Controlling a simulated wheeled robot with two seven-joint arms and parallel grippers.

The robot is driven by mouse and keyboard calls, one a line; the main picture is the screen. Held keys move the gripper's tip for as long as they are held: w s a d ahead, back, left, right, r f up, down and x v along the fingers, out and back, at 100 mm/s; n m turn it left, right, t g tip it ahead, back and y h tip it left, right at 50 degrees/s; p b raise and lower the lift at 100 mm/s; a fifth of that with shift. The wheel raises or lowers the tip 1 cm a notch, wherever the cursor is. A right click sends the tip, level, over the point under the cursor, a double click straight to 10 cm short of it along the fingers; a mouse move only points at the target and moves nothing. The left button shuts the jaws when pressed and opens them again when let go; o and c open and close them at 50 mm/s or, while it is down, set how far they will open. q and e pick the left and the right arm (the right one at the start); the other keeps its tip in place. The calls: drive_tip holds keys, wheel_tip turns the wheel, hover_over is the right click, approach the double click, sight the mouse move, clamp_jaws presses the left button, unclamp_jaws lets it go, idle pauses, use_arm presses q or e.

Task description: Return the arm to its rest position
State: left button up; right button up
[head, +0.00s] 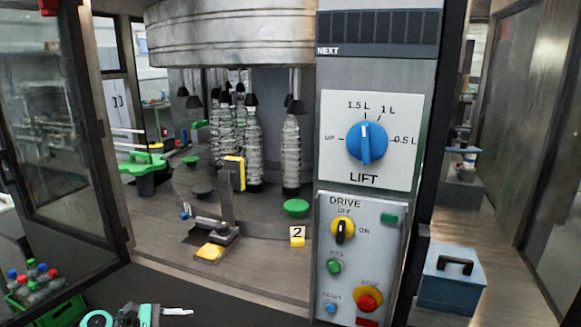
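A teal, black and white part (130,316), which looks like the end of my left arm, shows at the bottom edge, left of the middle. A thin white finger-like tip (177,311) extends from it to the right. It is cut off by the picture's edge, so I cannot tell whether the gripper is open or shut. Nothing is visibly held at the tip. It appears in front of the machine, low against a dark surface. My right arm and gripper are not in view.
A machine with a round metal top (230,35) and hanging bottles (291,150) stands ahead. Its control panel (330,70) has a blue lift knob (367,145). An open glass door (65,130) is left, above a green bottle crate (62,316). A blue box (450,283) stands right.

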use_arm(q)
drive_tip(key=s+d+f+m+g+y, duration=0.1)
drive_tip(key=s+d+f+m+y, duration=0.35)
drive_tip(key=s, duration=0.45)
drive_tip(key=s+d+f+m+g+y, duration=0.1)
drive_tip(key=s+d+f+m+g, duration=0.1)
drive_tip(key=s+d+f+m, duration=0.4)
drive_tip(key=s+a+r+m+t+y, duration=0.1)
drive_tip(key=s+a+m+y, duration=0.25)
drive_tip(key=s, duration=0.65)
drive_tip(key=s+a+r+m+y, duration=0.15)
drive_tip(key=s+m+y, duration=0.3)
drive_tip(key=s, duration=0.65)
wheel_tip(320, 180, down, 32)
drive_tip(key=a+m+g, duration=0.1)
drive_tip(key=s+a+f+g, duration=0.1)
drive_tip(key=s+a+f, duration=0.2)
drive_tip(key=s+f, duration=1.6)
drive_tip(key=shift+a+g, duration=0.15)
drive_tip(key=shift+g, duration=0.15)
drive_tip(key=shift+h, duration=0.25)
